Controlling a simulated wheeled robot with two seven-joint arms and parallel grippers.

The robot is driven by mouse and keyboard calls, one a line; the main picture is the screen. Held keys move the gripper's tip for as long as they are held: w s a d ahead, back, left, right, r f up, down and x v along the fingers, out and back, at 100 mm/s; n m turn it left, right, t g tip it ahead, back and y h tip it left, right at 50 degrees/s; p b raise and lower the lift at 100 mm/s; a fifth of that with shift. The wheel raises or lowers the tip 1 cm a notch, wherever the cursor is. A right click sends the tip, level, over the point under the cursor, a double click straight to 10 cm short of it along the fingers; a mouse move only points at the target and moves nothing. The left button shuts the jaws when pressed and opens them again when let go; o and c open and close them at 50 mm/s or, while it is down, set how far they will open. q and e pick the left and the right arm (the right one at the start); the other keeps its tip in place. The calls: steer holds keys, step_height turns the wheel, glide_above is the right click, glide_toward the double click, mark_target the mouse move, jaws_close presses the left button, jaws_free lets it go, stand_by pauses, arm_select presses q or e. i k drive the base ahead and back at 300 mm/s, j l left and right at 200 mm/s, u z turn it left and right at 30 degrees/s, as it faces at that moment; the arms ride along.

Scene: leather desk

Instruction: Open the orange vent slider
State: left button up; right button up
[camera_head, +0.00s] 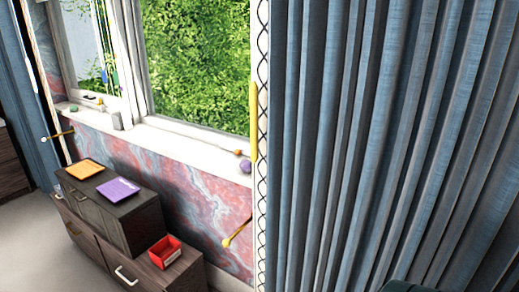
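An orange flat square piece (84,169) lies on top of the dark wooden cabinet (140,225) at the left, toward its far end. It is the clearest orange thing matching the vent slider, but it is too small to tell whether it has a slider or whether that is open or shut. A similar purple square piece (118,190) with faint markings lies beside it, nearer, on the same top. Neither of my grippers is in view. A dark rounded shape shows at the bottom right edge, and I cannot tell what it is.
A red open bin (164,252) stands on the cabinet's lower near section. A windowsill (180,144) behind holds several small objects. Yellow hooks (238,231) stick out of the marbled wall. A blue curtain (390,130) fills the right half. Grey floor (28,240) is clear at left.

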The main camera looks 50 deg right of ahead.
mark_target(238, 151)
steer(key=z, duration=1.3)
